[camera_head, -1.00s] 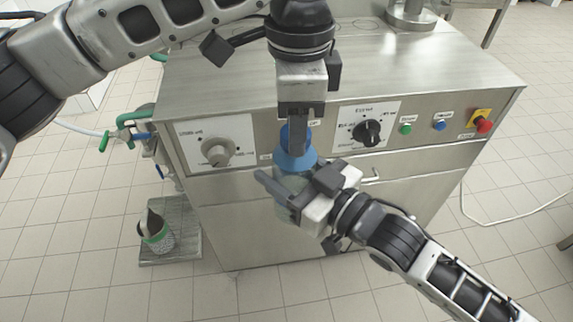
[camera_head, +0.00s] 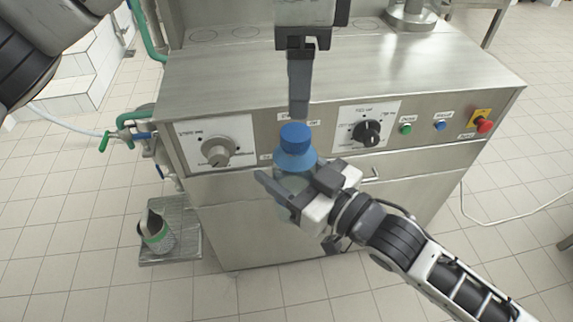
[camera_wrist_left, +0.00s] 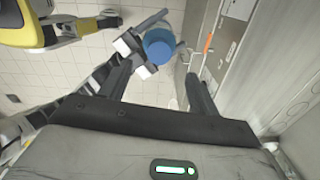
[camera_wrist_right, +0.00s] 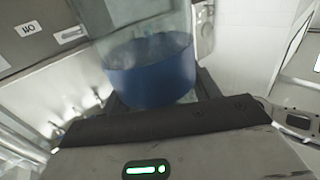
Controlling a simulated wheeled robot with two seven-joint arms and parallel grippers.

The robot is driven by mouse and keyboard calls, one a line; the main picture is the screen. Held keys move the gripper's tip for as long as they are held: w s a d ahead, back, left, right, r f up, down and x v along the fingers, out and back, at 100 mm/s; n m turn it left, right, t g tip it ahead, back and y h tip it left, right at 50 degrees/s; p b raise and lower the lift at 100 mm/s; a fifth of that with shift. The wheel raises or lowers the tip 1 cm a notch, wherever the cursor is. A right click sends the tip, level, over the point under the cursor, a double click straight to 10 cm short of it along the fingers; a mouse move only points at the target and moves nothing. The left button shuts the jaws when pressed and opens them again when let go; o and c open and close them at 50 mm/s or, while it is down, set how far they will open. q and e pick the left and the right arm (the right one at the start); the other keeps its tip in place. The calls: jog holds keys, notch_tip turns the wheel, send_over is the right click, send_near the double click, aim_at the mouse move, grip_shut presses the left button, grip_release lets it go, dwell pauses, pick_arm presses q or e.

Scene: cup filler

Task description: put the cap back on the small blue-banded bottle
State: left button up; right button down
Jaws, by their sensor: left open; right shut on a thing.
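The bottle is in my right gripper (camera_head: 297,192), shut around its body in front of the machine. A blue cap (camera_head: 295,136) sits on its neck, above a blue shoulder (camera_head: 294,160). The bottle's clear body and blue band (camera_wrist_right: 152,75) show in the right wrist view; its top is out of that view. The bottle looks upright. My left gripper (camera_head: 299,112) is open and empty, pointing down above the cap and apart from it. The left wrist view shows the cap (camera_wrist_left: 158,42) beyond the open fingers. I cannot tell how tightly the cap sits.
The steel machine (camera_head: 330,75) stands close behind, with a left dial (camera_head: 217,150), a right dial (camera_head: 367,132) and a red stop button (camera_head: 484,125). A green-banded container (camera_head: 157,236) rests on a low tray (camera_head: 185,250) at left. The tiled floor at right is mostly open.

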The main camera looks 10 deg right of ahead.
pick_arm(q)
jog(key=shift+r, duration=2.4)
